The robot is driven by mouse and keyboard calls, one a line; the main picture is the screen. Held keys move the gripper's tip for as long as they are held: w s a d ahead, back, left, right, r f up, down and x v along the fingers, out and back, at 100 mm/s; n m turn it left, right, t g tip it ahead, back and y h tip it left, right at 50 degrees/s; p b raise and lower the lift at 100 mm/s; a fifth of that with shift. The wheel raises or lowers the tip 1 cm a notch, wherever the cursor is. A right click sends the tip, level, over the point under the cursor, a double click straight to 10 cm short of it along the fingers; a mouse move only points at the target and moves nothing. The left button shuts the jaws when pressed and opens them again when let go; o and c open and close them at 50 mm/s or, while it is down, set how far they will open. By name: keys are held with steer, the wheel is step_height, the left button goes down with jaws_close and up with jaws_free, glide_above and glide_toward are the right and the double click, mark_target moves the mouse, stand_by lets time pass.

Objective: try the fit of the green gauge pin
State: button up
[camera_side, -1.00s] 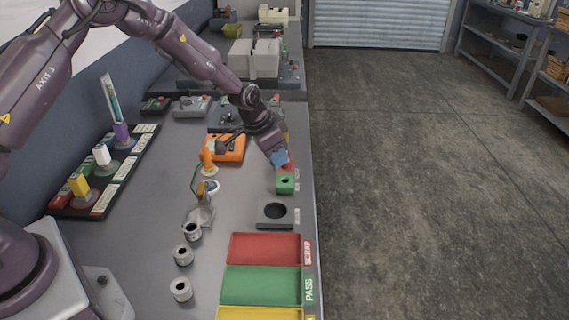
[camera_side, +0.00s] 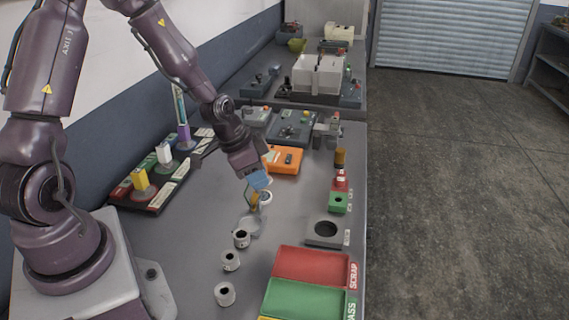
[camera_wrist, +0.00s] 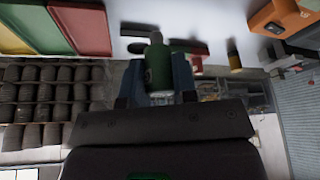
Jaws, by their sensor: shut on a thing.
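In the wrist view, the green gauge pin (camera_wrist: 158,68) is held between my gripper's blue fingers (camera_wrist: 160,82), its grey end pointing away from the palm. In the side view, my gripper (camera_side: 259,181) is over the bench beside the magnifier, and the pin cannot be made out there. Three grey ring gauges stand in a row in front of my gripper: one nearest it (camera_side: 241,238), one in the middle (camera_side: 230,261), one at the front (camera_side: 224,294). A green block with a hole (camera_side: 338,203) sits to the right, apart from my gripper.
A red block (camera_side: 341,183) stands behind the green one, and a grey block with a large hole (camera_side: 327,231) in front. A red tray (camera_side: 312,266) and a green tray (camera_side: 300,298) lie at the front. The orange device (camera_side: 284,160) is close behind my gripper. A tool rack (camera_side: 150,200) is left.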

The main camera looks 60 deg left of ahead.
steer(key=shift+s+d+f+m+g+h, duration=0.5)
steer(key=shift+s+f+m, duration=0.55)
steer(key=shift+m, duration=0.8)
steer(key=shift+s+d+f+m+g+h, duration=0.5)
steer(key=shift+s+f+m, duration=0.55)
steer(key=shift+m, duration=0.85)
steer(key=shift+s+d+f+m+g+h, duration=0.3)
steer(key=shift+s+d+f+m+g, duration=0.5)
steer(key=shift+m, duration=1.05)
steer(key=shift+s+a+f, duration=0.15)
steer(key=shift+f, duration=0.6)
steer(key=shift+s+a+f, duration=0.1)
steer(key=shift+a+f, duration=0.05)
steer(key=shift+f, duration=0.55)
steer(key=shift+r, duration=0.1)
steer(key=shift+r, duration=2.45)
